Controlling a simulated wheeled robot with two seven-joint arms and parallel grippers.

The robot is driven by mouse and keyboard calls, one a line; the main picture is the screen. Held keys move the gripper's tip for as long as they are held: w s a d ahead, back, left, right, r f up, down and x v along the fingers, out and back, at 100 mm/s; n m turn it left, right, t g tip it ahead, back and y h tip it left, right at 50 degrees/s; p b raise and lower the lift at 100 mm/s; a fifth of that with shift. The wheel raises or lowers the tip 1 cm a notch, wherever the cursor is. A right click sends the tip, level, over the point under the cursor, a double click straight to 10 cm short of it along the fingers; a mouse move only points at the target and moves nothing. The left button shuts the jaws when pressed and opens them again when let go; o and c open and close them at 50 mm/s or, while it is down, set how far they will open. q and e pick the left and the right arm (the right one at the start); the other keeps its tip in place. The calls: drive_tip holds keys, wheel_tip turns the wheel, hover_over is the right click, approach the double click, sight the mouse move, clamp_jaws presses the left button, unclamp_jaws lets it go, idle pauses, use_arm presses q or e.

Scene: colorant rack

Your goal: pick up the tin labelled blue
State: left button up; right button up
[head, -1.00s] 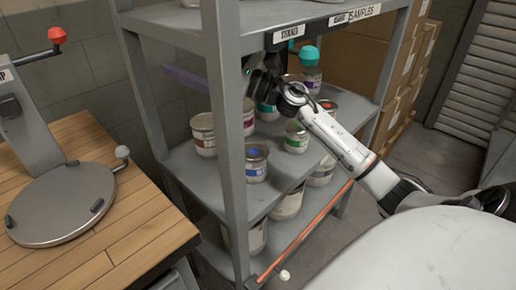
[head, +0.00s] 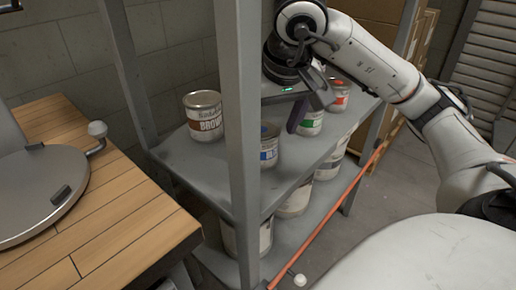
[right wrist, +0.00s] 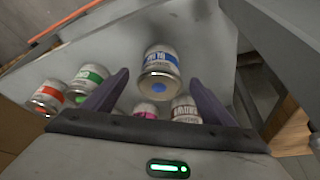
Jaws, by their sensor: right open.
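The tin labelled blue (head: 268,150) stands upright on the middle shelf near its front edge, partly hidden by the post and my gripper. In the right wrist view the tin (right wrist: 161,62) shows its blue label and a blue spot on its lid. My right gripper (head: 308,107) is above the shelf, just right of the blue tin. Its purple fingers are apart with nothing held. In the right wrist view the blue tin appears between and beyond the open fingers (right wrist: 160,78). My left gripper is not in view.
A brown-labelled tin (head: 203,118) stands left, behind the grey shelf post (head: 237,130). Green (head: 311,122) and red-orange (head: 340,95) tins stand right. A magenta-labelled tin (right wrist: 146,110) shows in the right wrist view. More tins sit on the shelf below. A wooden table (head: 120,225) is left.

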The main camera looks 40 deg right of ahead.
drive_tip(key=b+x, duration=0.2)
drive_tip(key=x, duration=0.5)
drive_tip(key=shift+f, duration=0.1)
drive_tip(key=c, duration=1.1)
drive_tip(key=shift+c, duration=0.8)
